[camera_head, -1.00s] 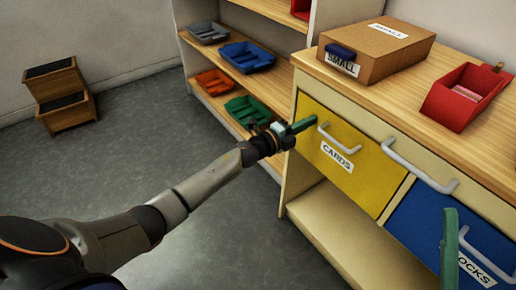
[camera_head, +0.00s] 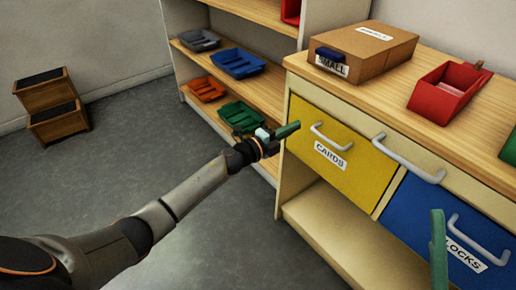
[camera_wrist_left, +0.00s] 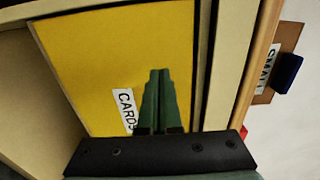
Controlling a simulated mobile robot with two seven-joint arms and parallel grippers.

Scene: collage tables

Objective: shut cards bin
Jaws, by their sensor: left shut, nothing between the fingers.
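The yellow cards bin (camera_head: 350,178) is the left front in the wooden cabinet, with a grey handle (camera_head: 331,139) and a CARDS label. Its front looks about flush with the cabinet frame; I cannot tell whether a small gap remains. My left gripper (camera_head: 290,130) is shut and empty, with green fingers, just left of the handle near the bin's left edge. In the left wrist view the shut fingers (camera_wrist_left: 158,98) point at the yellow front (camera_wrist_left: 95,55); contact cannot be judged. One green finger of my right gripper (camera_head: 438,250) shows at the lower right.
A blue blocks bin (camera_head: 425,215) with its own handle (camera_head: 480,240) is right of the cards bin. A cardboard box (camera_head: 365,55) and a red scoop bin (camera_head: 447,88) stand on the cabinet top. A shelf with coloured trays (camera_head: 237,63) is behind.

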